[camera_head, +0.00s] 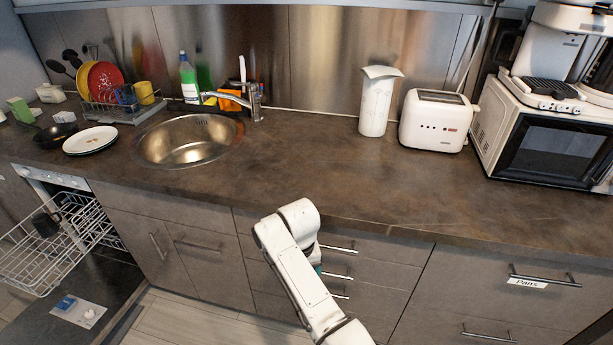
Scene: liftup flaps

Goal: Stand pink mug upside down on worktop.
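I see no pink mug in the head view. The worktop (300,170) is dark brown and runs across the whole picture, with a wide bare stretch in the middle. My white arm reaches up from the bottom, in front of the drawers below the worktop edge. My gripper is hidden behind the arm, so its fingers do not show. A small teal patch shows beside the arm; I cannot tell what it is.
A sink (190,143) lies left of the clear stretch. A dish rack (115,112), plates (90,140) and a pan (56,135) stand further left. A white canister (375,105), toaster (436,121) and microwave (550,145) stand right. The dishwasher (60,240) is open.

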